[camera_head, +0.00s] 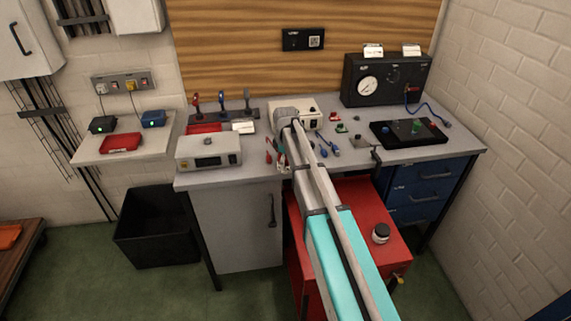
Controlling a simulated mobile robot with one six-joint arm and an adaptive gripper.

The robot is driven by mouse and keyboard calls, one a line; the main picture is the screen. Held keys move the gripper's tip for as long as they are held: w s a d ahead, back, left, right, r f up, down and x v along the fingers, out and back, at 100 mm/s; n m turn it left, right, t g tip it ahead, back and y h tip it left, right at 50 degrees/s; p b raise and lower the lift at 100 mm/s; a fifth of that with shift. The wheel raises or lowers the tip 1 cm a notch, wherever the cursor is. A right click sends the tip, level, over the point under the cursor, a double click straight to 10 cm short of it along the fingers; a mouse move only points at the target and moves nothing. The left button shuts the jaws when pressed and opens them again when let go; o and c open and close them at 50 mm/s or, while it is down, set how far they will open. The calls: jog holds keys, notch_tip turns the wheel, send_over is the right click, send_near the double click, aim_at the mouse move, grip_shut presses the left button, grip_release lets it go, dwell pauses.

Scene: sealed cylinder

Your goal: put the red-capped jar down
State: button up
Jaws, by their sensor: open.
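My arm reaches from the bottom of the head view across the red cabinet to the bench. My gripper (278,152) is small and partly hidden at the arm's far end, low over the bench's front middle; it is open. Its fingertips are hard to make out against small red-marked items there. I cannot make out a red-capped jar; it may be hidden by my arm or too small to tell. A small jar (381,233) with a dark top and pale band stands upright on the red cabinet, right of my arm and well away from my gripper.
The grey bench (345,157) carries a grey meter box (209,151) at left, a black gauge panel (385,80) at back right and a black tray (409,134). Several small parts lie centrally. The red cabinet (350,195) stands in front; a black bin (155,228) is at left.

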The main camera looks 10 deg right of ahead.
jog(key=c, duration=1)
jog(key=shift+o, duration=0.2)
jog(key=shift+r, duration=0.2)
notch_tip(320, 180, up, 3)
jog(key=p, duration=0.3)
jog(key=shift+f, duration=0.1)
jog(key=s+r+p, duration=0.9)
jog(key=s+p, duration=0.1)
jog(key=s, duration=0.4)
jog(key=shift+r, duration=0.4)
jog(key=shift+d, duration=0.1)
